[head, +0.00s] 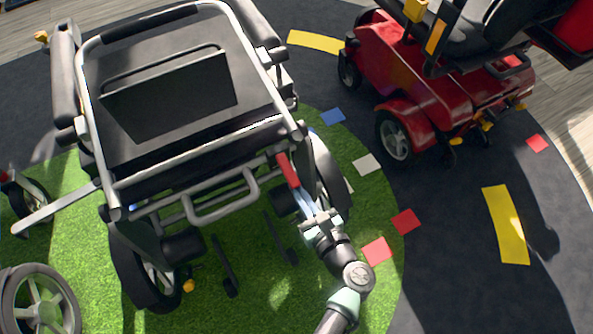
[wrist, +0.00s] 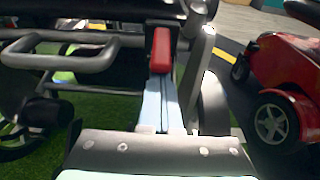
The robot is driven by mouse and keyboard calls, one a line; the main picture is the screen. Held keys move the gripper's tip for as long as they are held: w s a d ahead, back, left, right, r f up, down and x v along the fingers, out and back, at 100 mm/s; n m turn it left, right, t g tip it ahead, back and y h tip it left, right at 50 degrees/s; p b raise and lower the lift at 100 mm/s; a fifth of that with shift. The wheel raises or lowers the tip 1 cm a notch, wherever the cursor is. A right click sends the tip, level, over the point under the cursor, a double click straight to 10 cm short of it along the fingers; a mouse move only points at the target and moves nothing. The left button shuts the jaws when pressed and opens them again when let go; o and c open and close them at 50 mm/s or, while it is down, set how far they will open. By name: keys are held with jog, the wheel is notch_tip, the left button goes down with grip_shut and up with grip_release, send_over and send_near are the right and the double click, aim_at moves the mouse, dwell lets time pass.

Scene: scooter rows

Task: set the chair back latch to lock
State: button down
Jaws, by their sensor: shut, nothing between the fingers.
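A dark powered wheelchair (head: 200,109) with a silver tube frame fills the left of the head view, its back toward me. A red latch lever (head: 287,168) sits near the lower right corner of its back frame. In the wrist view the red lever (wrist: 161,50) is upright, straight ahead of the fingers. My gripper (head: 298,192) is shut and empty, its pale blue fingertips at the lower end of the lever. In the wrist view the fingertips (wrist: 162,82) overlap the lever's lower end; I cannot tell whether they touch it.
A silver push bar (head: 222,208) projects left of my gripper, and a rear wheel (head: 322,172) stands close on its right. A red scooter (head: 430,90) is parked to the right. Dark floor with colored patches lies open between them. Another wheel (head: 40,305) shows at lower left.

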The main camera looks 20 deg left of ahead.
notch_tip(320, 180, up, 2)
jog(key=g+h+p, duration=0.1)
jog(key=p, duration=0.4)
jog(key=shift+d+r, duration=0.1)
jog(key=shift+s+f, duration=0.1)
jog(key=shift+f, duration=0.45)
jog(key=shift+r+p, duration=0.7)
jog(key=shift+r, duration=0.2)
jog(key=shift+f, duration=0.1)
